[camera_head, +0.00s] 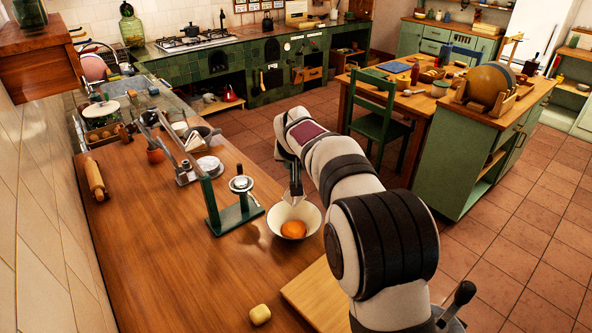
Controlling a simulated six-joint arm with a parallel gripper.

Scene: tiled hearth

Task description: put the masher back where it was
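I cannot identify the masher with certainty. A green stand (228,217) is left of the bowl, with a round silver utensil (241,184) at its upright; this utensil's kind is unclear.
The wooden counter (165,265) is clear at front left. A rolling pin (94,178) lies by the wall. A yellow lump (260,314) and a wooden board (316,296) are near the front. Plates and utensils crowd the counter behind the stand.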

